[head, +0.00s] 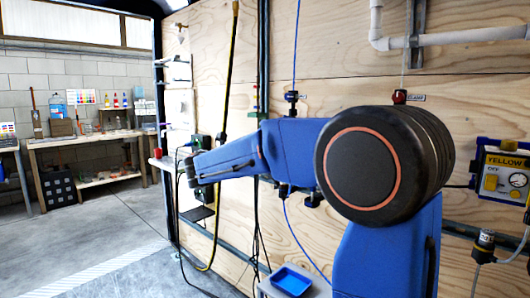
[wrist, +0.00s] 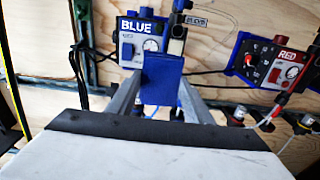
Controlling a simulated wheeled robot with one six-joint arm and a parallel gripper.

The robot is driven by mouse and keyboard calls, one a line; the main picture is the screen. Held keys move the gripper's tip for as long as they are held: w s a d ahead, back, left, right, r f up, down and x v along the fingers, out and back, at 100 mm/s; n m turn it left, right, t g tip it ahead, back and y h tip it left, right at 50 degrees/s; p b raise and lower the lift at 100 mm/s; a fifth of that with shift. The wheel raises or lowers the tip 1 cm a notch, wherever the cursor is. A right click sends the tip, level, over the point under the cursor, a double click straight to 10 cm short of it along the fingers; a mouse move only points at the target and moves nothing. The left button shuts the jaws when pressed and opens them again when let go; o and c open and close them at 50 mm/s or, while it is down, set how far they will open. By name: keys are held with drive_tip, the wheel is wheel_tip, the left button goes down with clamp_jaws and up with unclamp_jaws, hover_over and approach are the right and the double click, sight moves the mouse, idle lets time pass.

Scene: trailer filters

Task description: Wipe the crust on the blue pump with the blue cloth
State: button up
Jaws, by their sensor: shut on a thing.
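In the wrist view, the blue pump (wrist: 129,50) hangs on the plywood wall, with a white "BLUE" label and a round gauge. My gripper (wrist: 162,82) is in front of its lower part, with its two grey fingers shut on the blue cloth (wrist: 162,72). The cloth shows as a dark blue upright patch between the fingers and covers part of the pump. I cannot tell whether cloth and pump touch. I cannot make out the crust. In the head view my arm fills the middle, and I cannot make out the blue pump or the cloth there.
The red pump (wrist: 279,66) is to the right of the blue one. The yellow pump (head: 504,174) is on the wall at far right in the head view. A blue tray (head: 291,281) sits low near the wall. Hoses and cables hang along the wall. Open floor lies left.

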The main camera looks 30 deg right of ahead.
drive_tip(key=w+d+r, duration=0.1)
drive_tip(key=d+r, duration=0.1)
drive_tip(key=d, duration=0.3)
drive_tip(key=shift+w+d+r, duration=0.15)
drive_tip(key=shift+d+r, duration=0.05)
drive_tip(key=shift+d, duration=0.1)
idle(0.4)
drive_tip(key=shift+x, duration=1)
idle(0.8)
drive_tip(key=s, duration=0.2)
drive_tip(key=s+d, duration=0.1)
drive_tip(key=shift+s+d, duration=0.2)
drive_tip(key=shift+s, duration=0.2)
